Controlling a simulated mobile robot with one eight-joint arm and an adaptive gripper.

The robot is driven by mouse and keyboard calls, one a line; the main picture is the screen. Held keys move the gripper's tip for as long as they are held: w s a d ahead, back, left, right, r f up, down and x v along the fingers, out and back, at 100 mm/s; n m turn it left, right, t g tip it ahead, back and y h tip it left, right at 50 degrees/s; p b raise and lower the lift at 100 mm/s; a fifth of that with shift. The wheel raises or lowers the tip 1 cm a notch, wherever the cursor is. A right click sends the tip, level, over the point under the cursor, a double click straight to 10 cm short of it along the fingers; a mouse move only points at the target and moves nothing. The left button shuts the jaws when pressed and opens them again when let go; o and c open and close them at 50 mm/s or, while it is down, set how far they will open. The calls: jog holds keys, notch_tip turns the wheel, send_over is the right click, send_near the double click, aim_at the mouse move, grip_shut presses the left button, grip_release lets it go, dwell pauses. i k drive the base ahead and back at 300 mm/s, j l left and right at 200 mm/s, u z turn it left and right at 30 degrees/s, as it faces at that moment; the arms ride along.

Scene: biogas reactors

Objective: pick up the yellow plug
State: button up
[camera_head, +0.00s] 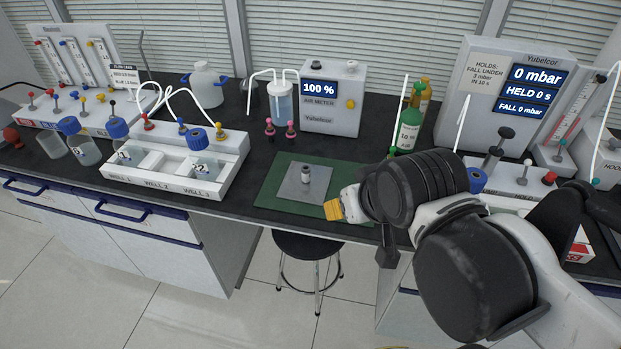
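A small yellow plug-like piece (219,131) stands at the right end of the white well tray (165,186). Another small yellow piece shows at the left rack (55,122), among several coloured ones. A yellow knob (350,103) is on the front of the air meter (331,85). I cannot tell for sure which is the plug named in the task.
A green mat (269,192) with a grey plate and a small metal cylinder (306,174) lies left of my gripper. Bottles (409,130) and the pressure unit (487,88) stand behind my arm. A black stool (307,244) is below the bench.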

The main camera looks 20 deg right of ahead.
aim_at(219, 125)
jog(key=i+j+z, duration=0.1)
jog(key=j, duration=0.25)
jog(key=i+j, duration=0.3)
jog(key=i+j+z, duration=0.15)
jog(key=j, duration=0.2)
jog(key=i+j, duration=0.25)
jog(key=j, duration=0.15)
jog(key=i+j+z, duration=0.15)
jog(key=j, duration=0.2)
